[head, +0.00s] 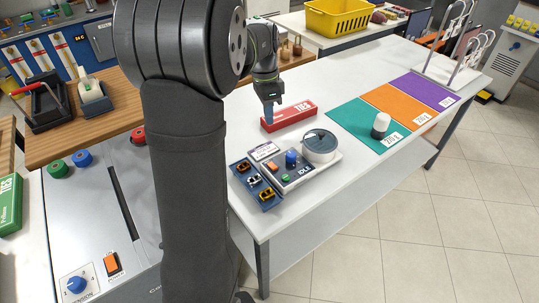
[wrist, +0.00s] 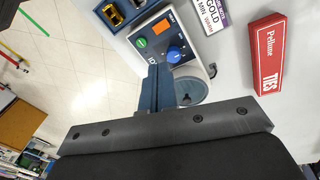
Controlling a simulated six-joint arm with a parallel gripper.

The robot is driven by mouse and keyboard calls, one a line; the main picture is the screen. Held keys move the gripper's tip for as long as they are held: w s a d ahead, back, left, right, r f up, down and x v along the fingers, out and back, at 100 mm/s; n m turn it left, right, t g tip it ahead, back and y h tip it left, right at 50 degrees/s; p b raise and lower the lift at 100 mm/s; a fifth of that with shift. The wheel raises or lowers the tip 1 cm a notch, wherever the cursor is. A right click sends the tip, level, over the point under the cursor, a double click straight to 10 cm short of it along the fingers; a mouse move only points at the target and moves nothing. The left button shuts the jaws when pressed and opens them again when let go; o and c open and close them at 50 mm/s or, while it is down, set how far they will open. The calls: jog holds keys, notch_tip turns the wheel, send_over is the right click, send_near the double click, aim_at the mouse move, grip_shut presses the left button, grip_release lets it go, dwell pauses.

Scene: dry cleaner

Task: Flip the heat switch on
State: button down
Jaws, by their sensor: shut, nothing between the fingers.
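A small white device with a blue-grey panel (head: 300,177) stands at the near end of the white table. Its panel carries an orange switch (head: 271,167), a green button (head: 285,179) and a blue knob (head: 291,158). The wrist view shows the same orange switch (wrist: 161,26), green button (wrist: 141,43) and blue knob (wrist: 174,54). A label by the orange switch is too small to read. "IDLE" shows on the panel. My gripper (head: 268,112) is shut and empty, pointing down above the table behind the device. Its fingers (wrist: 158,70) partly cover the device's round dish (wrist: 192,91).
A red "TIES" box (head: 289,116) lies behind the device, and a blue tray (head: 244,168) sits at its left. Another orange switch (head: 112,264) is on the grey machine at lower left. Colored mats (head: 365,117) with a black-and-white object (head: 380,126) lie to the right.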

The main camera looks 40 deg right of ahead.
aim_at(274, 168)
jog(key=m, duration=0.4)
jog(key=s+f+m, duration=0.1)
jog(key=m, duration=0.4)
jog(key=f+m, duration=0.1)
jog(key=m, duration=0.4)
jog(key=shift+s+f, duration=0.15)
jog(key=shift+s, duration=0.05)
jog(key=f, duration=0.4)
jog(key=s+f, duration=0.1)
jog(key=f, duration=0.9)
jog(key=shift+s, duration=0.35)
jog(key=shift+s+a+f, duration=0.1)
jog(key=shift+f, duration=0.1)
